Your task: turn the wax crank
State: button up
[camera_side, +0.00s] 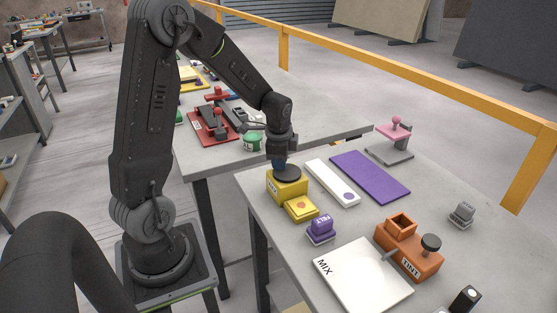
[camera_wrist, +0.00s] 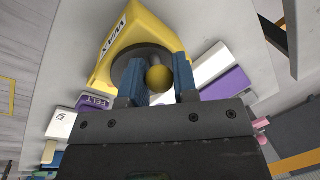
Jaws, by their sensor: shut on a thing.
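The wax unit is a yellow box (camera_side: 287,190) at the near left corner of the stone slab. In the wrist view the yellow box (camera_wrist: 143,32) carries the word WAX. Its crank is a dark round disc (camera_side: 288,174) on top with a yellow ball knob (camera_wrist: 158,78). My gripper (camera_side: 280,161) points down over the disc. In the wrist view the blue fingers of my gripper (camera_wrist: 159,72) stand on both sides of the knob, shut on it. The fingers hide part of the disc.
A lower yellow block (camera_side: 301,207) adjoins the box. A purple block (camera_side: 321,230), a white strip (camera_side: 332,182), a purple mat (camera_side: 370,177) and an orange TINT unit (camera_side: 425,266) stand nearby. A white MIX board (camera_side: 362,275) lies in front. Bare slab shows at the right.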

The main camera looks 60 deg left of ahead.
aim_at(296, 168)
jog(key=m, duration=0.2)
jog(key=w+m, duration=0.1)
jog(key=m, duration=0.1)
jog(key=shift+a+m+t+h, duration=0.1)
jog(key=shift+m+t+h, duration=0.2)
jog(key=m, duration=0.2)
jog(key=w+m, duration=0.1)
jog(key=m, duration=0.1)
jog(key=shift+w+m+h, duration=0.1)
jog(key=shift+m+h, duration=0.2)
jog(key=shift+h, duration=0.1)
jog(key=m, duration=0.3)
jog(key=w+d+m+h, duration=0.1)
jog(key=m, duration=0.1)
jog(key=shift+w+d+m+h, duration=0.1)
jog(key=shift+d+m+h, duration=0.15)
jog(key=shift+m, duration=0.8)
jog(key=shift+w+d+m+h, duration=0.1)
jog(key=shift+d+m+h, duration=0.1)
jog(key=shift+m, duration=0.85)
jog(key=o, duration=0.6)
jog(key=v, duration=1.4)
jog(key=shift+d, duration=0.1)
